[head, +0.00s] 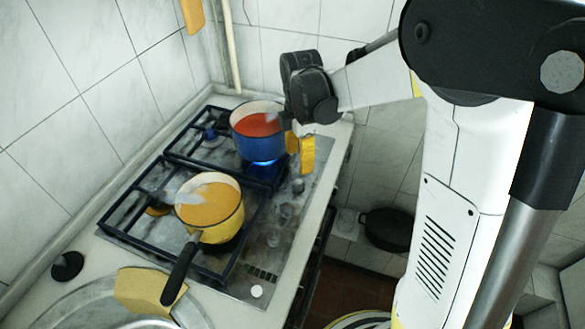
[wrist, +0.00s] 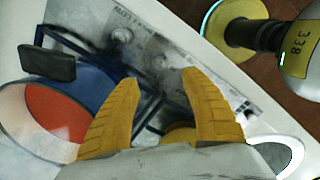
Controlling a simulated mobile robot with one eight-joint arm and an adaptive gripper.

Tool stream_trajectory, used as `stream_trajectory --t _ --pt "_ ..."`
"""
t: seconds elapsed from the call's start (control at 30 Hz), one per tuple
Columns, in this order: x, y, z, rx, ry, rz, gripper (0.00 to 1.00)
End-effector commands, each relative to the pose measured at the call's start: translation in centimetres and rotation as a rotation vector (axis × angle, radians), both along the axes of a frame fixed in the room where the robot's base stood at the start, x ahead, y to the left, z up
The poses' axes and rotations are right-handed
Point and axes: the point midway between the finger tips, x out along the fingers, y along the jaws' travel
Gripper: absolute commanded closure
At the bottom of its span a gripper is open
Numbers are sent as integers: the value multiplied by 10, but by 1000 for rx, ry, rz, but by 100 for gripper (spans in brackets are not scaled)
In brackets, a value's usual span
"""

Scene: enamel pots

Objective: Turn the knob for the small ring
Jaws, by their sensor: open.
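The cooktop (head: 233,282) has a row of grey knobs along its right edge: a far knob (head: 298,186), a middle one (head: 286,210) and a near one (head: 273,238). I cannot tell which serves the small ring. My gripper (head: 299,152) is at the far right of the cooktop, beside the blue pot, with its yellow fingers apart and nothing between them. In the wrist view, my gripper (wrist: 158,80) points toward the panel, where one knob (wrist: 122,35) and another knob (wrist: 159,62) show beyond the fingertips.
The blue pot (head: 247,144) with red contents stands over a blue flame (head: 265,162), close to my gripper. A yellow pot (head: 211,221) with orange-yellow contents stands nearer, its black handle (head: 181,268) pointing forward. A tiled wall (head: 60,120) bounds the left.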

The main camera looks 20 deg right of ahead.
Motion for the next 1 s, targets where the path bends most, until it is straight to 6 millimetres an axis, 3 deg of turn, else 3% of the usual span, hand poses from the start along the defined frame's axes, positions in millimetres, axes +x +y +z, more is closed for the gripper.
stream_trajectory --t 0.5,0.7,0.97,1.0 --pt "0 0 -91 0 0 2 47" --pt "0 0 -105 0 0 2 47" --pt "0 0 -106 0 0 1 47" --pt "0 0 -106 0 0 1 51"
